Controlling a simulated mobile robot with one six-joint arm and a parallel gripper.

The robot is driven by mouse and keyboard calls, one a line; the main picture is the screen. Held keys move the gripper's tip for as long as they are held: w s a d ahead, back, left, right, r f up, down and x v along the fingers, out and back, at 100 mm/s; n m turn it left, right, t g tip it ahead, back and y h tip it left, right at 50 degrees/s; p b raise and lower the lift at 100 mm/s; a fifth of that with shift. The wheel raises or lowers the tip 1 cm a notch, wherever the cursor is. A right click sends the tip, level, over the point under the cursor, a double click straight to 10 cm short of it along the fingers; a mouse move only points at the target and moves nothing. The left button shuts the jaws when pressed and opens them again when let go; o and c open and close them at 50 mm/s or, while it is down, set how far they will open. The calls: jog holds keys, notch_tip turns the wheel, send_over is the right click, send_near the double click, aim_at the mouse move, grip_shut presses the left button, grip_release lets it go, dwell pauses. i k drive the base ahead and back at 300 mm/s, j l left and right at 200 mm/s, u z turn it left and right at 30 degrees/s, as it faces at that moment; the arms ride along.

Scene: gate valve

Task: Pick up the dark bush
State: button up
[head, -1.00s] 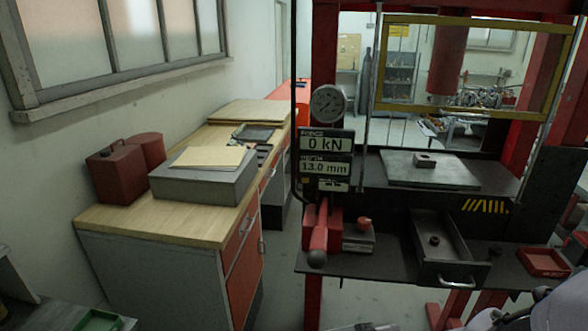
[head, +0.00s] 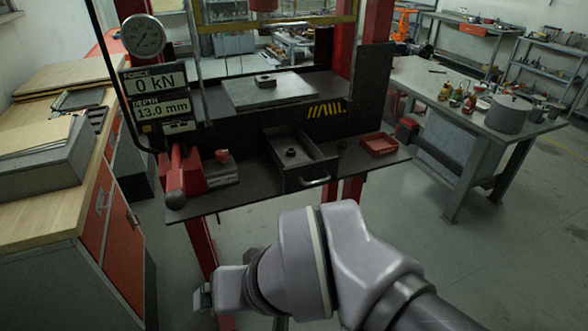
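A small dark ring-shaped piece, which looks like the dark bush (head: 291,152), lies in the open drawer (head: 309,169) under the press. The drawer is pulled out toward me. My arm reaches in from the bottom right, in front of and below the press shelf. My gripper (head: 203,298) shows only in part at the lower left end of the arm, well away from the bush. Its fingers are too small and hidden to tell whether they are open or shut.
A red tray (head: 380,146) stands right of the drawer. A red-handled lever (head: 178,172) stands left. A wooden workbench (head: 42,200) is at left, a grey table (head: 450,110) at right. The floor at right is clear.

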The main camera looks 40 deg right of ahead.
aim_at(292, 152)
jog(key=i+l+z, duration=0.25)
jog(key=i, duration=0.35)
jog(key=i+l+z, duration=0.25)
jog(key=i, duration=0.4)
